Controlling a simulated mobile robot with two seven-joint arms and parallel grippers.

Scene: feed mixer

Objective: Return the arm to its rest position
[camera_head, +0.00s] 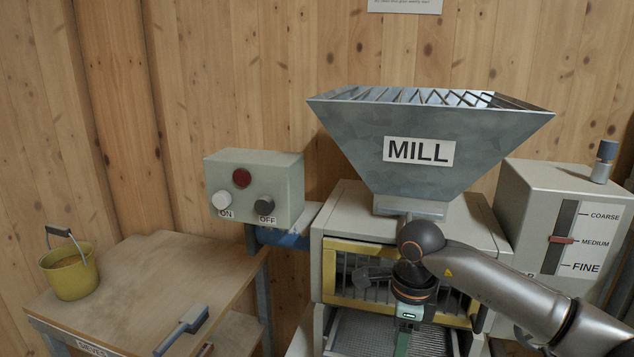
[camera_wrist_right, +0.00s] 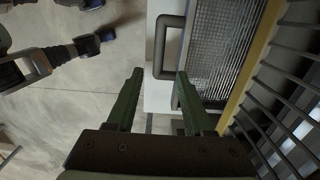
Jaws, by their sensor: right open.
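My right arm comes in from the right in the head view. My right gripper (camera_head: 404,345) points down in front of the mill (camera_head: 362,205), near its yellow-framed barred guard (camera_head: 340,290). In the wrist view my right gripper (camera_wrist_right: 159,72) is open, with nothing between its two green fingers. A grey bar handle (camera_wrist_right: 162,45) shows beyond the fingertips; I cannot tell the distance. Part of my other arm, with an orange ring, shows at the left of the wrist view; its gripper (camera_wrist_right: 98,40) is too small to read.
A control box (camera_head: 285,170) with ON and OFF buttons stands left of the mill.

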